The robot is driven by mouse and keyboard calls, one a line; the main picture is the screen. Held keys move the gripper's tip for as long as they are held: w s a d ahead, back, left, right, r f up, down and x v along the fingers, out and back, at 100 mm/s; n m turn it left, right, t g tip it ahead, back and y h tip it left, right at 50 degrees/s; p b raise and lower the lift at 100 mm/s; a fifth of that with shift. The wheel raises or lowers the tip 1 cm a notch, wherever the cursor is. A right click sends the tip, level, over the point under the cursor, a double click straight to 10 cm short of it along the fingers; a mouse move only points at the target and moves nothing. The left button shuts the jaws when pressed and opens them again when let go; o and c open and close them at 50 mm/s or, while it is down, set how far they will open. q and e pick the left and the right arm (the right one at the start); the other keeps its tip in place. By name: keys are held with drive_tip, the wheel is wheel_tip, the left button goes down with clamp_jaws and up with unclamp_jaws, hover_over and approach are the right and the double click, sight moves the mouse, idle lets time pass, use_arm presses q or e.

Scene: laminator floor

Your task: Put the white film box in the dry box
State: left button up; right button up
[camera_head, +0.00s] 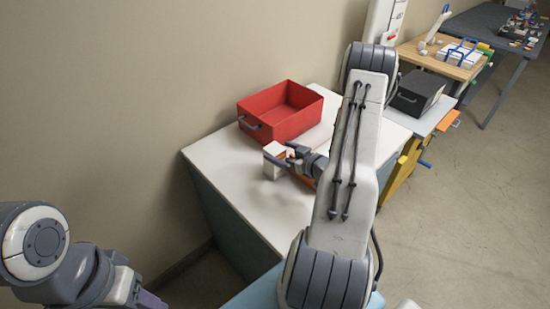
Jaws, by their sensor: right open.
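A small white box (274,161), which looks like the white film box, is at the left part of the white table. My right gripper (287,158) is open right at its right side, with the fingers pointing left. The fingers partly cover the box, and I cannot tell whether they touch it. A red open-topped box (262,128) with a grey front handle stands just behind them. A dark grey box (409,104) with a handle sits farther right. No label shows which is the dry box. My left gripper (150,299) is at the bottom edge, mostly cut off.
The white table (225,165) has bare surface at its left and front. My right arm hides its middle. Behind stand a wooden table (440,66) with a blue rack (460,54), and a dark table (480,22) with small colourful parts. The wall runs close along the left.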

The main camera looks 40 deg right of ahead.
drive_tip(key=shift+w+f, duration=0.15)
drive_tip(key=shift+w, duration=0.35)
clamp_jaws()
idle(0.3)
